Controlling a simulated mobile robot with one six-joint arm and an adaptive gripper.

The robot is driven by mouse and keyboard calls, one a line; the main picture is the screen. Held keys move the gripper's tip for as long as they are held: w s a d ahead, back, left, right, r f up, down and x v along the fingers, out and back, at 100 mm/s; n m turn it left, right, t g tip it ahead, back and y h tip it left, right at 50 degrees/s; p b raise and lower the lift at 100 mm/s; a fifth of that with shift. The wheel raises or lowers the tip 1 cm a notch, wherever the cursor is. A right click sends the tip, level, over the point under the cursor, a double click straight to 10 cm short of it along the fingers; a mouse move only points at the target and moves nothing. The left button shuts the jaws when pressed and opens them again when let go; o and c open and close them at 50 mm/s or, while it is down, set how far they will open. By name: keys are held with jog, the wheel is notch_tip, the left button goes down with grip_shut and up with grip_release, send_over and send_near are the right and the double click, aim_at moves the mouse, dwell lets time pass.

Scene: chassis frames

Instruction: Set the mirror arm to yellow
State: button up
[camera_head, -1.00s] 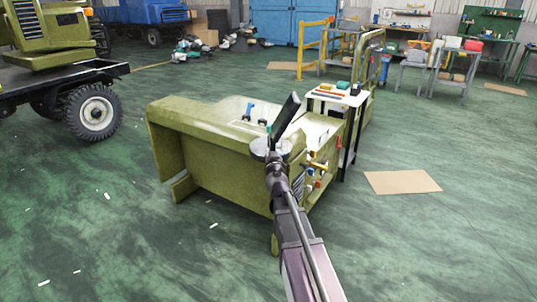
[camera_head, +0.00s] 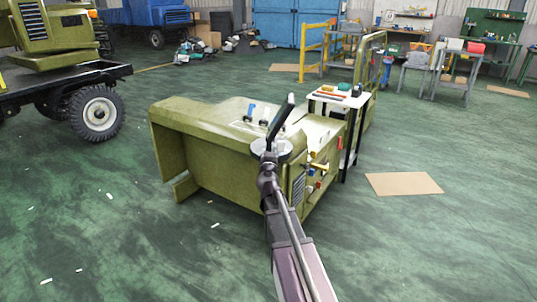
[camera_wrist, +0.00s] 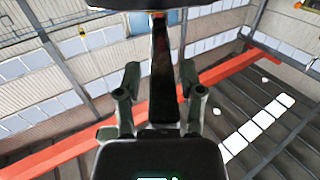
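An olive-green chassis housing (camera_head: 215,145) stands on the floor in the middle of the head view. A black elongated piece (camera_head: 281,116) slants up above a round grey disc (camera_head: 270,149) at its corner, at the end of my arm; I cannot tell surely whether it is the mirror arm. A yellow fitting (camera_head: 319,167) shows on the housing's right side. In the wrist view my gripper (camera_wrist: 160,78) has its fingers apart, with a dark bar (camera_wrist: 165,65) between them, apparently not pressed. Their contact point is hidden in the head view.
Blue levers (camera_head: 249,112) stand on the housing top. A white-topped stand (camera_head: 338,98) with small tools is behind right. A cardboard sheet (camera_head: 403,184) lies on the floor at right. A truck wheel (camera_head: 97,113) is at left. The floor in front is open.

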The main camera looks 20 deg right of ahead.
dwell(0.4)
jog(key=v, duration=1.2)
jog(key=shift+d, duration=0.1)
dwell(0.5)
